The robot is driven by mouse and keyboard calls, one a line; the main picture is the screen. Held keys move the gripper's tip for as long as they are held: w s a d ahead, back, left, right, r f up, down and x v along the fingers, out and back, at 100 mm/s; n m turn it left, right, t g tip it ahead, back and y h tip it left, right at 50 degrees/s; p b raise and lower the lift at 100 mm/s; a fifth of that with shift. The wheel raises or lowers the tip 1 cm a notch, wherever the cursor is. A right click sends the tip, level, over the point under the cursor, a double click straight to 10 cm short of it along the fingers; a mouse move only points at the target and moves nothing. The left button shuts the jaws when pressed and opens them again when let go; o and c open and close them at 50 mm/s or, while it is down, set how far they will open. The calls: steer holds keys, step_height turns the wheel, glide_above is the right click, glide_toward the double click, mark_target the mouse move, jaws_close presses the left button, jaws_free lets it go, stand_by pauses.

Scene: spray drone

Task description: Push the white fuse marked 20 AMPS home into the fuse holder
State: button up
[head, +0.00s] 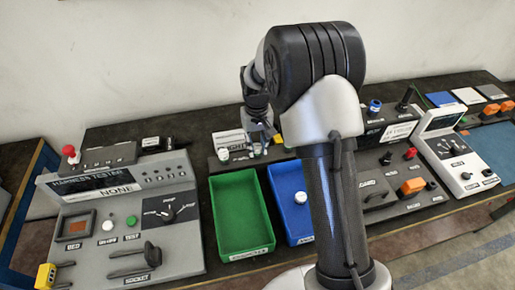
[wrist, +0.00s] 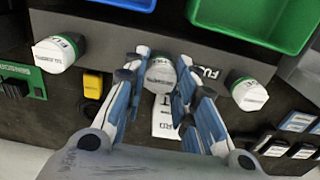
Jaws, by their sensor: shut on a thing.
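My gripper (wrist: 162,67) is shut on a white round-topped fuse (wrist: 160,77), with one fingertip on each side of it. The print on the fuse top is too small to read, so I cannot confirm the 20 AMPS marking. The fuse sits at the edge of a dark grey holder panel (wrist: 120,38); how deep it sits is hidden by the fingers. Similar white fuses with green bands stand in the panel to the left (wrist: 55,53) and to the right (wrist: 248,93). In the head view my gripper (head: 262,135) is over the back of the bench, behind the trays.
A green tray (head: 239,250) and a blue tray (head: 283,190) lie in front of the panel; a small white piece (head: 300,197) is in the blue one. A grey tester console (head: 90,235) stands left. Other consoles (head: 458,160) stand right. A yellow block (wrist: 93,84) is near the fingers.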

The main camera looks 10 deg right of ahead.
mark_target(257, 146)
jaws_close()
steer(key=shift+r, duration=0.15)
steer(key=shift+r+p, duration=2.4)
steer(key=shift+r, duration=0.5)
steer(key=shift+s, duration=0.15)
